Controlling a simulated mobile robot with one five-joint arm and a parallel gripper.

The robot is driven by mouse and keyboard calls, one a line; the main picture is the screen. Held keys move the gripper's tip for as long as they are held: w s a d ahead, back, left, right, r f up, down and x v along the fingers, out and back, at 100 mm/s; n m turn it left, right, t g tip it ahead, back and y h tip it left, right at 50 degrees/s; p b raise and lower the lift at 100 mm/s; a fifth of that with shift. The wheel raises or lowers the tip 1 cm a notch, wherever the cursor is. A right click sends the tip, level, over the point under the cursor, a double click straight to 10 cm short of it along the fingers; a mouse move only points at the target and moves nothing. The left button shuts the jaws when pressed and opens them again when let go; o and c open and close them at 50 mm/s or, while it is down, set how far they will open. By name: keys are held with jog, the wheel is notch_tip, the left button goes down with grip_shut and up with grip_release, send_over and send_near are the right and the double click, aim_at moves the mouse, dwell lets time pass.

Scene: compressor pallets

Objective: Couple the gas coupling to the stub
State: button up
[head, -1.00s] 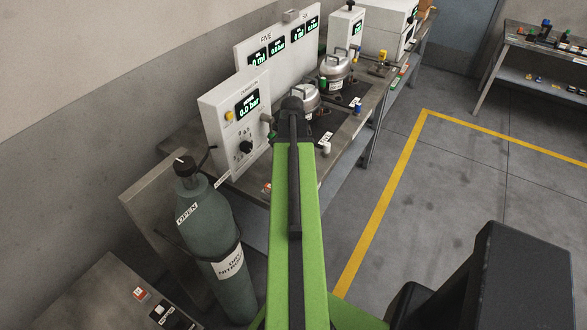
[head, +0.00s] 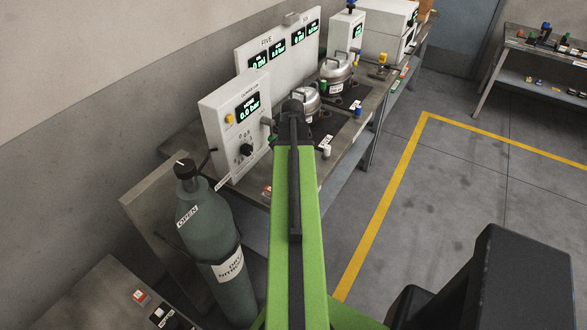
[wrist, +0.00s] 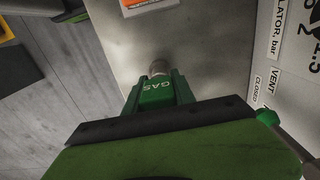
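In the wrist view the green gas coupling (wrist: 155,94), lettered GAS, sits between the fingers of my gripper (wrist: 158,88), which look shut on it. A short round metal piece (wrist: 158,67) shows at its far end. I cannot tell whether this is the coupling's own nose or the stub. A grey stub-like fitting (head: 267,121) sticks out from the right side of the white regulator box (head: 222,109) in the head view. In the head view my gripper is hidden behind my green arm, which reaches towards the bench.
A gas cylinder (head: 207,225) marked OPEN stands left of my arm. In the wrist view the regulator panel (wrist: 288,60) is close on the right. The floor right of the bench is clear.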

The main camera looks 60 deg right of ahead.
grip_shut()
jog(key=shift+r, duration=0.15)
jog(key=shift+r+p, duration=2.85)
jog(key=shift+p, duration=0.15)
